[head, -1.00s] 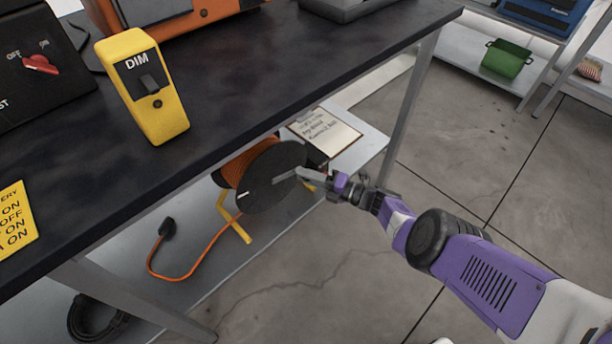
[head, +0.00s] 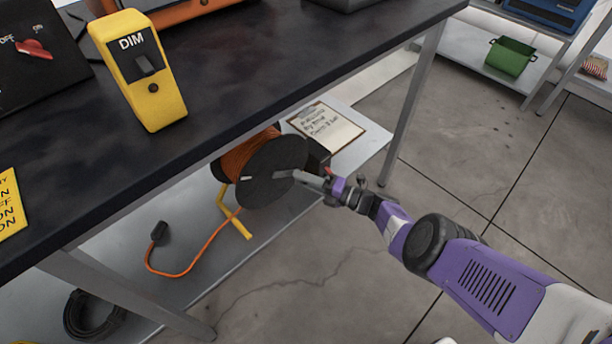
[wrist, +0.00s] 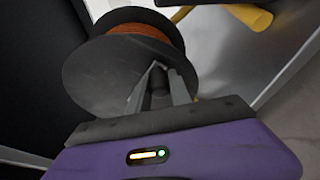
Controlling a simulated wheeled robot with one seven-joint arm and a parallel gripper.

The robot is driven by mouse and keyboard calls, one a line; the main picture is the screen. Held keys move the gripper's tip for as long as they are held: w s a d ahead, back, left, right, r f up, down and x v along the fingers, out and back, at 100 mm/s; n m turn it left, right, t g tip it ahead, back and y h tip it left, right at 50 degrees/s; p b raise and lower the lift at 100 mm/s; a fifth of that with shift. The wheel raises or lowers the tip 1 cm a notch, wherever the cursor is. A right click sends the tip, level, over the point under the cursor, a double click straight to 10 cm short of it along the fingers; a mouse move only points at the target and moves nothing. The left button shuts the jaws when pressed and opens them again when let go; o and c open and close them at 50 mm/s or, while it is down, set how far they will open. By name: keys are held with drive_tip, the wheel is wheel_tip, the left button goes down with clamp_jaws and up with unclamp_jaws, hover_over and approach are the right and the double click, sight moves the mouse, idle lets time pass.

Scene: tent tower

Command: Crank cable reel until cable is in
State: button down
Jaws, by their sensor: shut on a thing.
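The cable reel (head: 270,178) stands on the lower shelf under the dark table, with a black side disc and orange cable wound on it. The orange cable (head: 207,252) runs down from the reel and lies on the shelf, ending in a black plug (head: 159,233). My gripper (head: 310,180) is at the reel's disc face. In the wrist view my gripper (wrist: 159,92) is shut on the dark crank handle (wrist: 159,85) in front of the reel's disc (wrist: 105,75). The fingers partly hide the handle.
The table edge (head: 225,130) overhangs the reel. A clipboard (head: 326,127) lies on the lower shelf (head: 205,262) behind the reel. A table leg (head: 413,95) stands to the right, and a black coil (head: 92,315) lies at lower left. Open floor (head: 480,230) is to the right.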

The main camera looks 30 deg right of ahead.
sight(285, 186)
drive_tip(key=shift+s+a+f+b, duration=0.1)
drive_tip(key=shift+a+f+b, duration=0.35)
drive_tip(key=shift+f, duration=0.4)
drive_tip(key=shift+s+a+f, duration=0.15)
drive_tip(key=shift+a+f, duration=0.15)
drive_tip(key=shift+a, duration=0.2)
drive_tip(key=shift+s+a+f, duration=0.1)
drive_tip(key=shift+a+f, duration=0.2)
drive_tip(key=shift+a, duration=0.2)
drive_tip(key=shift+a, duration=0.15)
drive_tip(key=c, duration=1.3)
unclamp_jaws()
drive_tip(key=shift+f, duration=0.1)
drive_tip(key=shift+o, duration=0.3)
drive_tip(key=shift+w, duration=0.1)
drive_tip(key=shift+r, duration=0.25)
drive_tip(key=shift+d, duration=0.2)
drive_tip(key=p+v, duration=0.2)
drive_tip(key=v, duration=0.6)
drive_tip(key=shift+a+f+p, duration=0.2)
drive_tip(key=shift+f+p, duration=0.05)
drive_tip(key=shift+p, duration=0.15)
